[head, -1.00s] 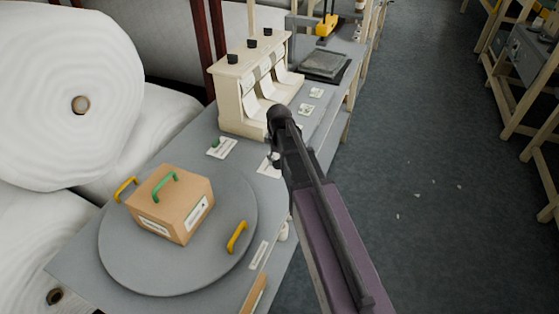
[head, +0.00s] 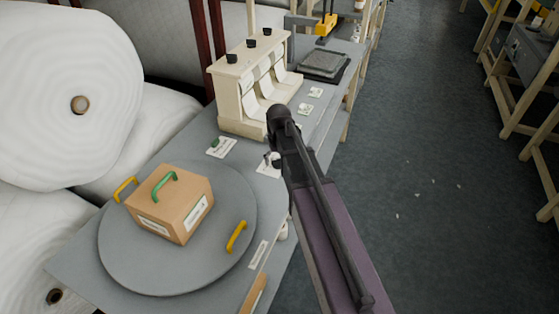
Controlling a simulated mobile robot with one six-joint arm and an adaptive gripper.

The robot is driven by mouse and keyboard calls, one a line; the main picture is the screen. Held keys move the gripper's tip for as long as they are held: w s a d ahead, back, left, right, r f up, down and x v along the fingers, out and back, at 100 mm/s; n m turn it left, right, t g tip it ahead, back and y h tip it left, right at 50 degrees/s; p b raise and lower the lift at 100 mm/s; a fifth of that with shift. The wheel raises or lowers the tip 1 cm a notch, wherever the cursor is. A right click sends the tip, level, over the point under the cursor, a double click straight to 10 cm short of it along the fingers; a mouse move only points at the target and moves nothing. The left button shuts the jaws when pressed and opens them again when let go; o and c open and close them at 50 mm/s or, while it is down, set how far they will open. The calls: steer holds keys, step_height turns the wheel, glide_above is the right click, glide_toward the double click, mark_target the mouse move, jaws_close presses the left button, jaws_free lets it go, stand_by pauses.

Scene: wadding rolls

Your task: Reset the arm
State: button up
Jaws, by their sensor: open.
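My arm (head: 325,225) reaches up from the bottom of the head view over the right edge of the grey bench (head: 190,146). Its elbow end is near the cream dispenser. Only a small dark part of my gripper (head: 268,158) shows at the arm's left side, above a white label on the bench. The rest of it is hidden behind the arm. It is open, and I see nothing held in it.
A cardboard box (head: 170,204) with a green handle sits on a round grey turntable (head: 150,275) with yellow handles. The cream dispenser (head: 240,100) and a dark scale-like plate (head: 325,64) stand farther back. White wadding rolls (head: 60,100) fill the left.

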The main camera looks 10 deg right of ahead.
steer(key=shift+m, duration=0.5)
steer(key=s+r+p, duration=0.1)
steer(key=s, duration=0.4)
steer(key=s+r+p, duration=0.1)
steer(key=s, duration=0.4)
steer(key=s+r+p, duration=0.1)
steer(key=s, duration=0.4)
steer(key=shift+s+d, duration=0.1)
steer(key=shift+s, duration=0.15)
